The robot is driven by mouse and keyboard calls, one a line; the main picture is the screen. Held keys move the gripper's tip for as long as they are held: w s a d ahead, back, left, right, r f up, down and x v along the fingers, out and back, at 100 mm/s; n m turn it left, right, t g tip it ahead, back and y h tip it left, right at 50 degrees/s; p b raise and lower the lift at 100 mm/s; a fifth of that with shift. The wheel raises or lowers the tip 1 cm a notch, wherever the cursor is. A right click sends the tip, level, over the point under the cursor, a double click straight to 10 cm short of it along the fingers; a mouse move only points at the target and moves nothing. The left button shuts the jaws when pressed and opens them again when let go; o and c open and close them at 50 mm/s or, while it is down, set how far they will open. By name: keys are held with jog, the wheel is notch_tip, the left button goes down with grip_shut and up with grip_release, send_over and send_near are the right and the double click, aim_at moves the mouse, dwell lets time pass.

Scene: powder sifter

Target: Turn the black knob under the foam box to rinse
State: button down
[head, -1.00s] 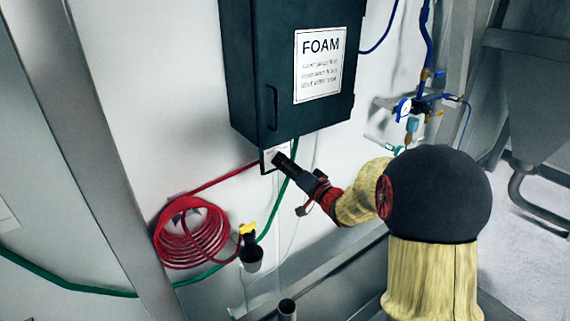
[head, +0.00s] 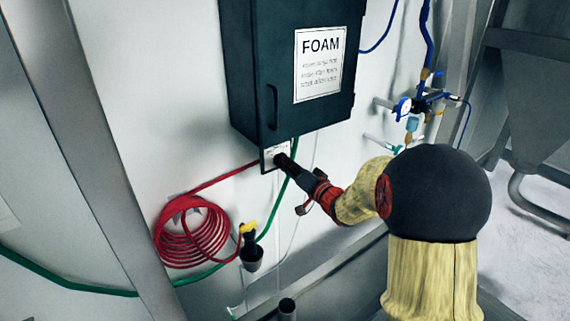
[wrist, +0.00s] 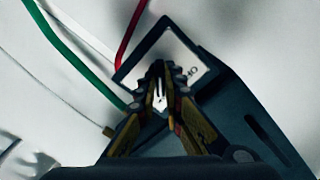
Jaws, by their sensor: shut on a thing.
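The dark foam box (head: 252,75) with its FOAM label hangs on the white wall in the head view. Under it is a small plate with a white label (head: 270,158); the plate also shows in the wrist view (wrist: 183,48). My gripper (head: 280,160) is at this plate. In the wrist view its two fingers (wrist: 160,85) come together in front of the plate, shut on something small. The black knob is not clearly seen; the fingers cover that part of the plate. The knob's setting cannot be read.
A coiled red hose (head: 190,232) hangs on the wall at lower left. A green hose (head: 70,285) runs along the wall and up behind my gripper. A black nozzle with a yellow top (head: 250,248) hangs next to the coil. Blue tubing and valves (head: 412,106) are at right.

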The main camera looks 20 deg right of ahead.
jog(key=shift+f+n+b, duration=0.1)
jog(key=shift+n+b, duration=0.2)
jog(key=shift+b, duration=0.1)
jog(key=shift+n+b, duration=3.7)
jog(key=shift+n, duration=0.3)
jog(key=c, duration=1.9)
grip_release()
jog(key=s, duration=0.4)
jog(key=s+d, duration=0.1)
jog(key=s, duration=0.3)
jog(key=s+d, duration=0.1)
jog(key=s, duration=0.3)
jog(key=shift+d, duration=0.1)
